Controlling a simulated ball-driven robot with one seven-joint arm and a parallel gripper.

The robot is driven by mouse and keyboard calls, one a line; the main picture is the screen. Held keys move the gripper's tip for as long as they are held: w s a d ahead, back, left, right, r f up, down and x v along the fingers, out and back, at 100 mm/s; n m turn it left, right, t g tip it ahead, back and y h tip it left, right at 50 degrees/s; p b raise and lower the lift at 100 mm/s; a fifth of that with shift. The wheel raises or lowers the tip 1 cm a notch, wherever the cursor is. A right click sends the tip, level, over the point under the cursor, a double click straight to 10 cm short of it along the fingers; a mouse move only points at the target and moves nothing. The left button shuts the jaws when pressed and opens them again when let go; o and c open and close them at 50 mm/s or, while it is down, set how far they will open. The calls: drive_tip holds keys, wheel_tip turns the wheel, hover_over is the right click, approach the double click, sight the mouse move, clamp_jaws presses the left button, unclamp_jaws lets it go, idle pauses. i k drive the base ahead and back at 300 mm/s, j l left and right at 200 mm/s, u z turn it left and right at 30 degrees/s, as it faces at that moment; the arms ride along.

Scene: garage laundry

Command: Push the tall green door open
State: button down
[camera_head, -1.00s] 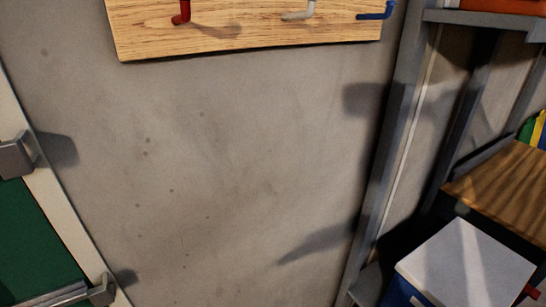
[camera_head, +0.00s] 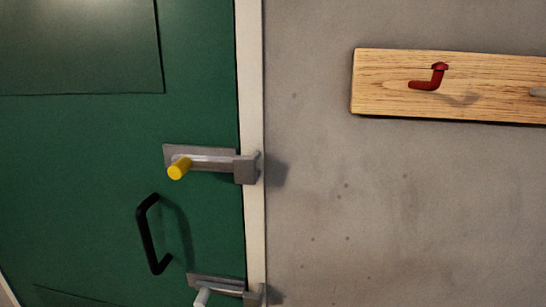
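The tall green door (camera_head: 80,150) fills the left side of the head view and sits flush in its pale frame (camera_head: 250,90). A black pull handle (camera_head: 147,235) is on it. Above and right of the handle, a grey metal bolt with a yellow knob (camera_head: 178,168) reaches across to a bracket (camera_head: 246,168) on the frame. A second bolt with a pale knob (camera_head: 202,297) shows at the bottom edge, partly cut off, with its own bracket on the frame. My gripper is not in view.
A wooden rack board (camera_head: 385,85) with a red hook (camera_head: 430,78) and part of a pale hook hangs on the grey wall (camera_head: 400,210) right of the door. The wall below the board is bare. The floor is not clearly visible.

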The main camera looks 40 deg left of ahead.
sight(98, 98)
drive_tip(key=u, duration=1.95)
drive_tip(key=i+l+z, duration=0.3)
drive_tip(key=k+l, duration=0.1)
